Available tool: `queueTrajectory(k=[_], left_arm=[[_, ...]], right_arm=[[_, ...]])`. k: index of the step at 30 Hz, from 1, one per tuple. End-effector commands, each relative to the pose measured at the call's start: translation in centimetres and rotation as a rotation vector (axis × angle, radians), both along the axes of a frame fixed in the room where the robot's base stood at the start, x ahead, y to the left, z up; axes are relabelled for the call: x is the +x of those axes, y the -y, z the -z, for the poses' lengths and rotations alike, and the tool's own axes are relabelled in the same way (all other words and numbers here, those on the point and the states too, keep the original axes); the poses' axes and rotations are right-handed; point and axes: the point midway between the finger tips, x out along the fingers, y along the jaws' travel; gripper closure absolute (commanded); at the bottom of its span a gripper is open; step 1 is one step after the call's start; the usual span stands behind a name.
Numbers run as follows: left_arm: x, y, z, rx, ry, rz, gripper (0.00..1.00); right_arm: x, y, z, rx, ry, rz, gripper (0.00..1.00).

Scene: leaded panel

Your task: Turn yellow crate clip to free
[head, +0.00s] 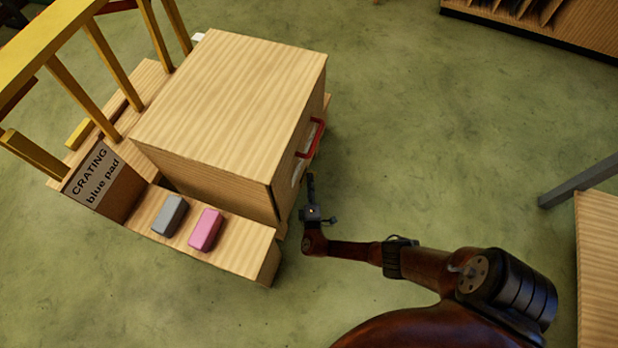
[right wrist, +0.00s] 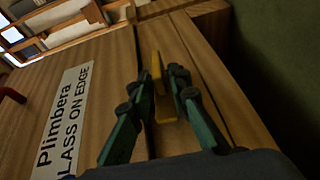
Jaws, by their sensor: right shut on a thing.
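A large pale wooden crate (head: 235,95) stands on a low wooden base in the head view. Its side shows in the right wrist view (right wrist: 95,55), with a white label reading "Plimbera" and "LASS ON EDGE". The yellow clip (right wrist: 157,68) sits on that side, across a dark seam near the crate's edge. My right gripper (right wrist: 162,84) is shut on the yellow clip, one green finger on each side of it. In the head view the right gripper (head: 310,188) is at the crate's right side, and the clip is hidden there. My left gripper is not in view.
A red handle (head: 315,138) sticks out from the crate's side. A yellow rack (head: 62,38) stands at upper left.

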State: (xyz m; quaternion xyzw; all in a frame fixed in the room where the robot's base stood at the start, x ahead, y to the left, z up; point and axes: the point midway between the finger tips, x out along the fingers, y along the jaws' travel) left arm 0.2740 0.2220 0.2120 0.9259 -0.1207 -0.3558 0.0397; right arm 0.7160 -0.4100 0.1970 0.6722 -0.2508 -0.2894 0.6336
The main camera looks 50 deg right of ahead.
Motion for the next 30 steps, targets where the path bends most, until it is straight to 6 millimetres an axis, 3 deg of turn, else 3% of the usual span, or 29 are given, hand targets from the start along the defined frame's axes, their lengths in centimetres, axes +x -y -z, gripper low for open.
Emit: queueTrajectory(k=[28,29,30], left_arm=[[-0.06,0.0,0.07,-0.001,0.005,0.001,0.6],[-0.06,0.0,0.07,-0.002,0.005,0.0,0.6],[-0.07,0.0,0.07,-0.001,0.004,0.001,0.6]], right_arm=[[-0.02,0.32,0.28,-0.086,0.034,0.005,1.0],[-0.02,0.33,0.28,-0.086,0.034,0.005,0.81],[-0.02,0.32,0.28,-0.086,0.034,0.005,0.79]])
